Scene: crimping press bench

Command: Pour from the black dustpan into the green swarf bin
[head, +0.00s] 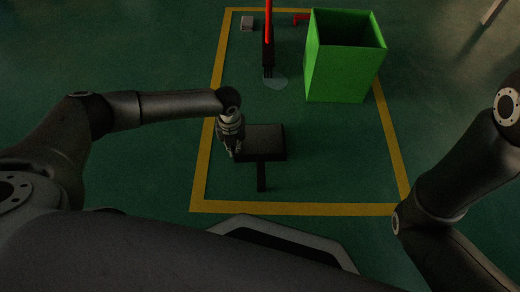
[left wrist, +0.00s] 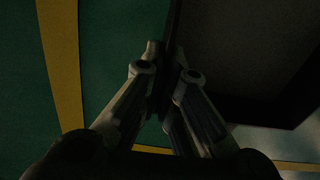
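The black dustpan (head: 265,138) is near the middle of the head view, inside the yellow floor outline, its handle (head: 261,177) pointing towards me. My left gripper (head: 236,152) is at the pan's left side. In the left wrist view its two fingers (left wrist: 168,75) stand on either side of a thin dark edge, the dustpan's side wall, and look closed on it. The pan's dark inside (left wrist: 245,50) fills the right of that view. I cannot tell whether the pan is off the floor. The green swarf bin (head: 340,70) stands upright and open-topped, further back and right. My right gripper is out of view.
A red-handled broom (head: 268,45) stands behind the dustpan, its head by a pale grey patch (head: 276,82). A small grey block (head: 247,24) lies at the back left. Yellow tape (head: 300,208) outlines the green floor. The floor right of the dustpan is clear.

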